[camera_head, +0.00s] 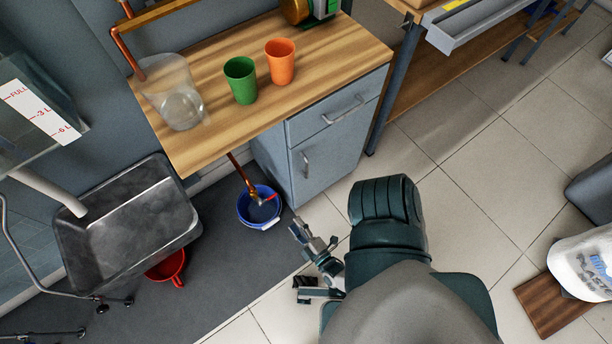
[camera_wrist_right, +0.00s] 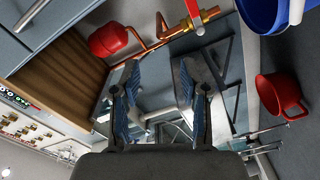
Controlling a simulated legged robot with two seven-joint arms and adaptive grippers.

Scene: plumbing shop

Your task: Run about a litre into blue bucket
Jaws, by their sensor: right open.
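The blue bucket (camera_head: 245,213) stands on the dark floor mat beneath the workbench's front edge. It also shows at the top right of the right wrist view (camera_wrist_right: 262,12). A copper pipe (camera_head: 240,171) comes down to a brass tap over the bucket; its red lever (camera_head: 271,197) also shows in the right wrist view (camera_wrist_right: 193,10). I cannot tell whether water runs or stands in the bucket. My right gripper (camera_head: 303,256) is open, to the right of and apart from the bucket and tap. Its parted fingers (camera_wrist_right: 155,85) hold nothing. My left gripper is out of view.
The wooden bench (camera_head: 212,142) carries a clear container (camera_head: 180,108), a green cup (camera_head: 241,82) and an orange cup (camera_head: 280,64). A grey cabinet (camera_head: 331,150) stands beside the bucket. A metal basin (camera_head: 128,222) and red bucket (camera_head: 168,267) are left.

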